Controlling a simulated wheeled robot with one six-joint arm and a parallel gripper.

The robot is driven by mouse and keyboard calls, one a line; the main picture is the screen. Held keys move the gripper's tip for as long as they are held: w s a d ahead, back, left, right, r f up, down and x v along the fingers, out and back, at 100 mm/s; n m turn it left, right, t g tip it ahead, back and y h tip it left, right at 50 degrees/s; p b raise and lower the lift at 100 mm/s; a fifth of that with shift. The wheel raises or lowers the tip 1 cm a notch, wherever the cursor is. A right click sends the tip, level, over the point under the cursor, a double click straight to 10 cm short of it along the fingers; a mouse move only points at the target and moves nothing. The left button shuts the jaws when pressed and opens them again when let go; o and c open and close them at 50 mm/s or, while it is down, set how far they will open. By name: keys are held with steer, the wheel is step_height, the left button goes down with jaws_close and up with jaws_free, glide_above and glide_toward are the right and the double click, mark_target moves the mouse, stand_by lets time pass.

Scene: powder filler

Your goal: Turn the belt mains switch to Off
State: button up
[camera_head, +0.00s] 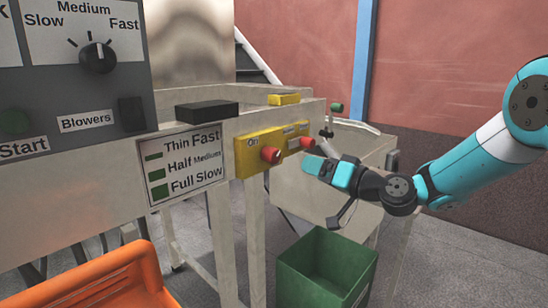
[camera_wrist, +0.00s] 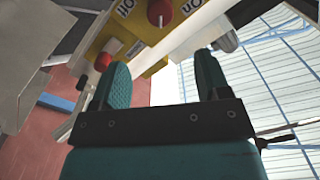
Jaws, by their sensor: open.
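A yellow switch box (camera_head: 245,163) is fixed to the machine's side and carries two red knobs. The nearer red knob (camera_head: 271,155) sits beside an "On" label; the farther red knob (camera_head: 307,142) is close to my gripper (camera_head: 325,168). Which knob is the belt mains switch I cannot tell, as the small labels are unreadable. In the wrist view the yellow box (camera_wrist: 120,35) shows beyond my open, empty gripper (camera_wrist: 162,62). One red knob (camera_wrist: 103,61) is near the left finger; another red knob (camera_wrist: 160,12) is higher. "Off" and "On" labels show there. Neither knob is held.
A green bin (camera_head: 325,262) stands on the floor below my gripper. An orange chair-like object (camera_head: 100,275) is at the lower left. A grey control panel (camera_head: 70,105) with a dial is at the left. A black box (camera_head: 207,111) lies on the machine's ledge.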

mark_target(277, 157)
steer(key=p+x, duration=0.2)
steer(key=x, duration=1.2)
steer(key=c, duration=0.9)
